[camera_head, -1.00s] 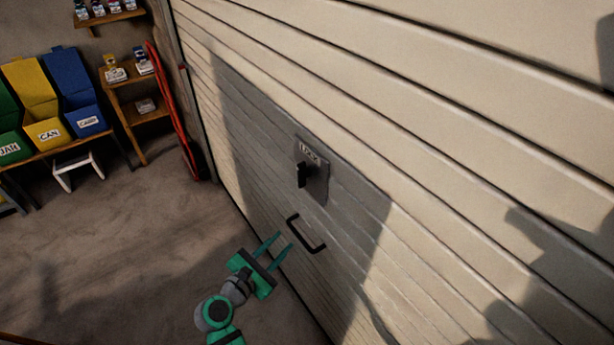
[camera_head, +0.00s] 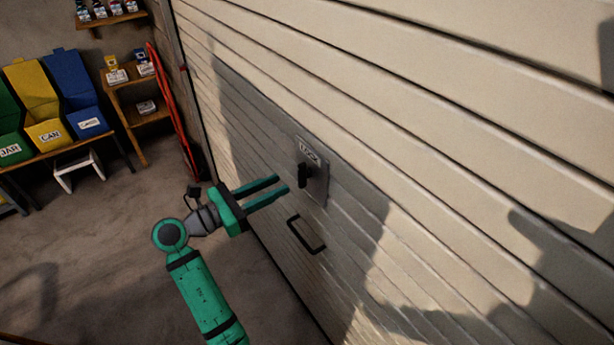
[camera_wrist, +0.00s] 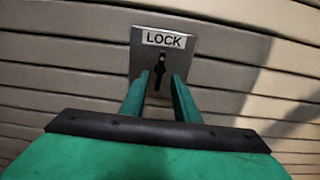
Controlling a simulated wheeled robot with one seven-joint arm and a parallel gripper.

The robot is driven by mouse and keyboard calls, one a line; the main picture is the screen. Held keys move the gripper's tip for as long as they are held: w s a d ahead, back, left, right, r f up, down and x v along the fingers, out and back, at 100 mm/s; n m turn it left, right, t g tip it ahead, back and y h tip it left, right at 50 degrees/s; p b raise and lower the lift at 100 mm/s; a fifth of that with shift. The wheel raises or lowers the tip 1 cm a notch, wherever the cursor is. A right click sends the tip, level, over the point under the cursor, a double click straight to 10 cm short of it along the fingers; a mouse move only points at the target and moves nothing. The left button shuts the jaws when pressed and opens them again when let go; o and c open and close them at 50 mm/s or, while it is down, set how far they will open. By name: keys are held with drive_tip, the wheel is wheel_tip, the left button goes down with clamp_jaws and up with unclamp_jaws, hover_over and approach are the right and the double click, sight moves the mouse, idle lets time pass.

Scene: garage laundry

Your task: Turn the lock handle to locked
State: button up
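The lock handle (camera_head: 303,175) is a small dark lever on a grey metal plate labelled LOCK (camera_head: 318,178), fixed to the garage door. It hangs roughly straight down from its pivot. In the wrist view the handle (camera_wrist: 158,76) shows between and beyond the fingertips, below the LOCK label. My green gripper (camera_head: 281,187) is open, its two fingers parallel and pointing at the handle from the left in the head view. The fingertips are close to the handle; whether they touch or straddle it I cannot tell.
The cream slatted garage door (camera_head: 450,180) fills the right side. A black pull handle (camera_head: 306,236) sticks out below the lock plate. Colored bins (camera_head: 75,90), a white stool (camera_head: 78,165), wooden shelves (camera_head: 130,85) and a red hand truck (camera_head: 172,115) stand at the left. The floor between is clear.

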sight(304, 175)
drive_tip(key=x, duration=0.7)
